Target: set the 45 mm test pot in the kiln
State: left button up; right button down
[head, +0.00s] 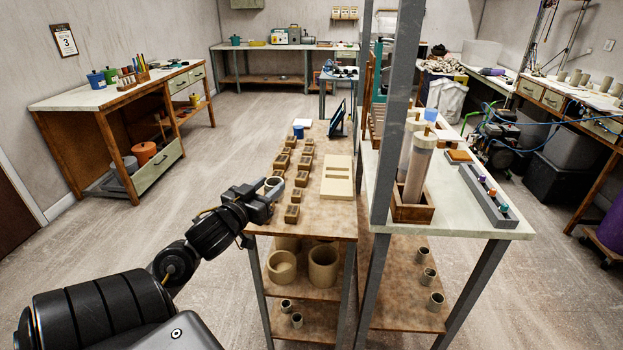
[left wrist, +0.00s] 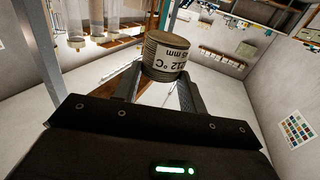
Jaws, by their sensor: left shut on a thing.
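My left gripper (head: 266,192) is shut on a small grey-tan pot (head: 273,183), above the near left part of the wooden bench. In the left wrist view the pot (left wrist: 164,58) sits between the tips of the two dark fingers of the gripper (left wrist: 158,88). It has a ribbed side and a white label with black print, "212 °C" and "mm" among it. I cannot pick out the kiln for certain in either view. My right gripper is not in view.
Several small brown blocks (head: 291,214) stand in rows on the wooden bench (head: 322,218). A cream slotted board (head: 338,178) lies beside them. A grey post (head: 384,110) rises between this bench and the pale-topped one (head: 455,215). Larger pots (head: 324,265) stand on the shelf below.

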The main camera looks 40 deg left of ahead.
pick_arm(q)
jog(key=w+d+f, duration=0.1)
jog(key=w+f, duration=0.2)
jog(key=w, duration=0.1)
jog(key=w+d+f+b, duration=0.1)
jog(key=w+d+f, duration=0.1)
jog(key=w+f, duration=0.1)
jog(key=w+d+f, duration=0.1)
jog(key=w+f, duration=0.2)
jog(key=w, duration=0.2)
jog(key=shift+w+d, duration=0.2)
jog(key=shift+d, duration=0.2)
jog(key=f, duration=0.3)
jog(key=shift+w+d+f, duration=0.2)
jog(key=shift+w, duration=0.15)
jog(key=shift+f, duration=0.35)
jog(key=o, duration=1)
jog(key=shift+c, duration=0.2)
